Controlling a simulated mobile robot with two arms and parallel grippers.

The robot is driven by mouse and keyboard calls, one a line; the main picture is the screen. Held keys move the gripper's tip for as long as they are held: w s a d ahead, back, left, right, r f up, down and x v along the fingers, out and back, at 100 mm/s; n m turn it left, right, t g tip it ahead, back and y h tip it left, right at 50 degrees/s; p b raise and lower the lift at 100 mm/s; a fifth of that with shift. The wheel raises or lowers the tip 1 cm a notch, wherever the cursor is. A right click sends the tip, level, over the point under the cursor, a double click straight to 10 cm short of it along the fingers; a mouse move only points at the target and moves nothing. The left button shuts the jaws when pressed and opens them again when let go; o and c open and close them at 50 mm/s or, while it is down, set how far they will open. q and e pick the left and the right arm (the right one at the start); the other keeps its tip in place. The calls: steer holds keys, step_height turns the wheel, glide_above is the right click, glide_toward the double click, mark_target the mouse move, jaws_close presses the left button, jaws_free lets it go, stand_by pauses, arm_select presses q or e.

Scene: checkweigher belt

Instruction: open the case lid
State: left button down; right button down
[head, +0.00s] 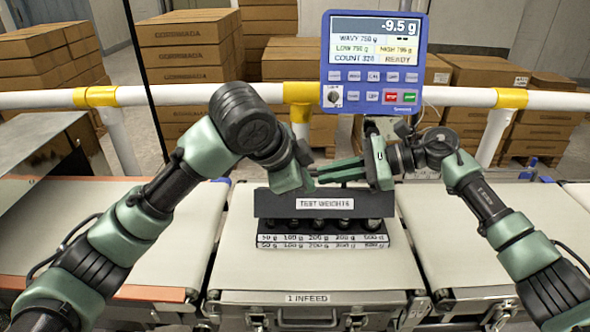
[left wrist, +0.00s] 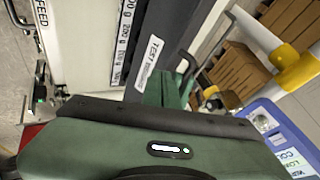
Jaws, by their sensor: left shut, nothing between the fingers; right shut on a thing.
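The dark test-weights case (head: 264,233) sits on the middle infeed belt. Its lid (head: 275,205), with a white TEST WEIGHTS label, is raised, and a row of round weights shows beneath it above a printed gram strip. In the left wrist view the lid label (left wrist: 148,63) shows at an angle. My right gripper (head: 325,174) reaches in from the right and is shut at the lid's upper back edge; the exact contact is hidden. My left gripper (head: 300,182) is shut and empty beside the lid's upper left part; its fingertips are hard to make out.
A blue weighing display (head: 373,62) stands on a post behind the case. A white rail (head: 240,92) with yellow joints runs across behind the belts. Cardboard boxes (head: 185,57) are stacked beyond it. The belt's front part (head: 310,272) is clear.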

arm_select(q)
steer(key=w, duration=0.2)
steer(key=w+f, duration=0.1)
steer(key=shift+w+d, duration=0.25)
steer(key=shift+w, duration=0.55)
steer(key=shift+w, duration=0.85)
steer(key=shift+a, duration=0.15)
arm_select(e)
steer(key=shift+s+a, duration=0.1)
steer(key=shift+s, duration=0.05)
steer(key=c, duration=1.8)
jaws_free()
steer(key=shift+o, duration=0.2)
